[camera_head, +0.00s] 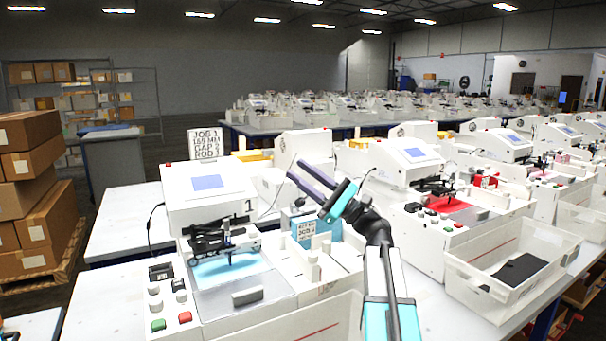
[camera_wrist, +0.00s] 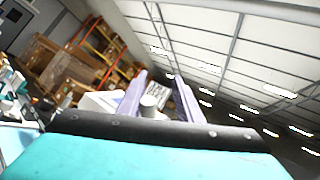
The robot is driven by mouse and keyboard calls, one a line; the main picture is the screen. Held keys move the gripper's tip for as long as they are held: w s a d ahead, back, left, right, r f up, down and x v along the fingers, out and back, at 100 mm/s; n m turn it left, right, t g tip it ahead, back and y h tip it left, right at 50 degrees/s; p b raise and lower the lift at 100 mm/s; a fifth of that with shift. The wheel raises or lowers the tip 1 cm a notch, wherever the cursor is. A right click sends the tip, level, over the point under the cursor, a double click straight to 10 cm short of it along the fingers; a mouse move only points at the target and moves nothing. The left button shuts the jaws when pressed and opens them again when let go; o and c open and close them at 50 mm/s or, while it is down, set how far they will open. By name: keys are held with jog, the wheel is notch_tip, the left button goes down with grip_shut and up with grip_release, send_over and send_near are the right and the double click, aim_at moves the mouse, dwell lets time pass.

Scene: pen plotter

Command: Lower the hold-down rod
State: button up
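The plotter marked 1 (camera_head: 209,195) stands at the left of the front row in the head view. A dark carriage with a pen (camera_head: 227,246) sits over its blue sheet (camera_head: 230,268). I cannot single out the hold-down rod among the small dark parts there. My gripper (camera_head: 297,171) is raised in the air to the right of this plotter, pointing up and left, clear of it. In the wrist view my gripper (camera_wrist: 160,82) has its two purple fingers apart, with a short grey cylinder seen between them; whether they touch it is unclear.
A sign (camera_head: 206,143) reading JOB 1 stands behind the plotter. A green button (camera_head: 158,324) and a red button (camera_head: 185,317) are on its front left. A second plotter (camera_head: 411,165) and a clear bin (camera_head: 515,262) stand to the right. Stacked cartons (camera_head: 35,225) are far left.

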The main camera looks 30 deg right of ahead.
jog(key=b+v, duration=0.1)
jog(key=v, duration=1.2)
jog(key=shift+s+d, duration=0.2)
jog(key=shift+s, duration=0.05)
